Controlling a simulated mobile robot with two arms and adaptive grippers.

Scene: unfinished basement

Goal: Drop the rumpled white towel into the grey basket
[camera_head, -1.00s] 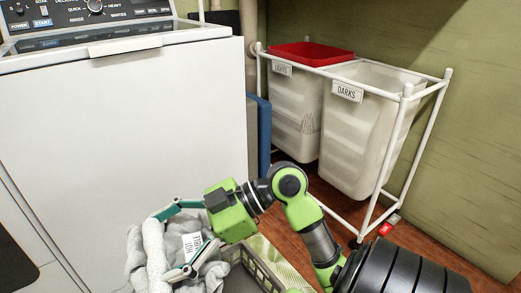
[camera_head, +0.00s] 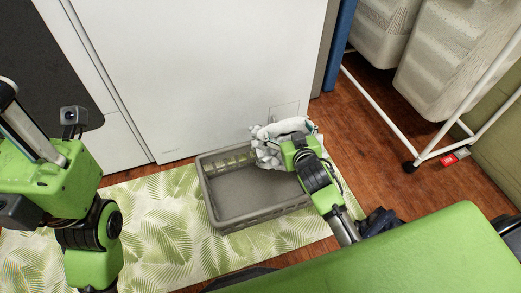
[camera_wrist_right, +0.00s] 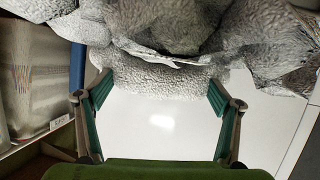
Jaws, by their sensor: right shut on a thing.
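The rumpled white towel, greyish in this light, (camera_head: 266,148) hangs bunched in my right gripper (camera_head: 292,136), over the back right corner of the grey basket (camera_head: 240,224). In the right wrist view the towel (camera_wrist_right: 180,30) fills the top, and its fold lies between the two teal fingers of my right gripper (camera_wrist_right: 160,86). The basket stands on the floor with its bare bottom visible; the towel hides its back right corner. My left arm is at the left, but its gripper fingers do not show.
A leaf-patterned rug (camera_head: 150,225) lies under the basket. The white washer front (camera_head: 200,70) stands just behind it. A white-framed laundry sorter (camera_head: 378,108) with pale bins is at the upper right. Wood floor (camera_head: 380,170) shows at the right.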

